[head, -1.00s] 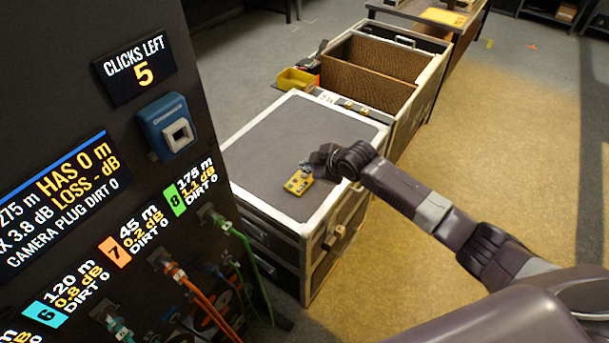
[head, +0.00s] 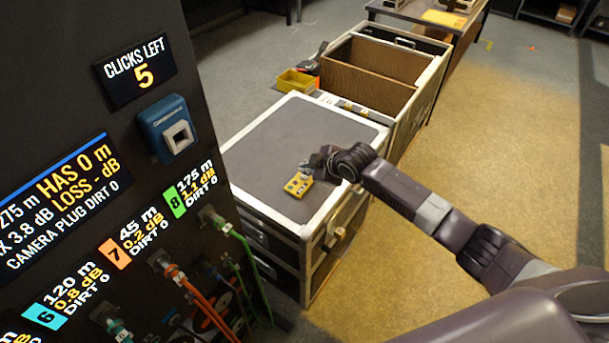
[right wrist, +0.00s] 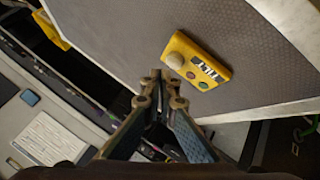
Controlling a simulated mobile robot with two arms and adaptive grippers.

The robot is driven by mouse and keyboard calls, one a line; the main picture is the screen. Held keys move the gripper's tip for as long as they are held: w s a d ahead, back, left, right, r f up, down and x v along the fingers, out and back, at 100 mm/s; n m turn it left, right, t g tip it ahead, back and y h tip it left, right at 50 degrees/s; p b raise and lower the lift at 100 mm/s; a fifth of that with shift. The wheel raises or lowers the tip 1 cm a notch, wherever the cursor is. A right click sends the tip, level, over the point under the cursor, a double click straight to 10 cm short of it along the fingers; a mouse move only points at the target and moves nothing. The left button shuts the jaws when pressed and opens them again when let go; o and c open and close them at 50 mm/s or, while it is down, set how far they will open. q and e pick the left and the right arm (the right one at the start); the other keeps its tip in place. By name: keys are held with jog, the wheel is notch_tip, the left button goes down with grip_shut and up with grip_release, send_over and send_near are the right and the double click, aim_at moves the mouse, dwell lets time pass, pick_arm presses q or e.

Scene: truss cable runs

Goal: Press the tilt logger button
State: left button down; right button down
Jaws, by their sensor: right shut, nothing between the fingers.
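The tilt logger is a small yellow box (head: 298,184) lying on the dark top of a flight case (head: 270,150). In the right wrist view the yellow box (right wrist: 196,62) shows a pale round knob, a red and a green round button, and a white label with dark lettering that seems to read TILT. My right gripper (head: 306,168) is just beside the box at its far side in the head view. In the right wrist view the gripper (right wrist: 160,76) is shut and empty, its tips apart from the box in the picture. My left gripper is not in view.
A dark panel with a clicks-left display (head: 135,70) reading 5, a blue socket (head: 168,128) and coloured cables stands at the left. Behind the case are a yellow bin (head: 297,81) and an open case with a brown divider (head: 375,85). The case top around the box is clear.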

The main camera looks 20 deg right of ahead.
aim_at(306, 177)
jog(key=shift+f, duration=0.15)
jog(key=shift+f, duration=0.3)
jog(key=shift+f+b, duration=0.4)
jog(key=shift+f, duration=0.1)
dwell(1.0)
jog(key=shift+r+p, duration=0.95)
notch_tip(306, 177, up, 5)
jog(key=p, duration=0.4)
jog(key=shift+p, duration=0.4)
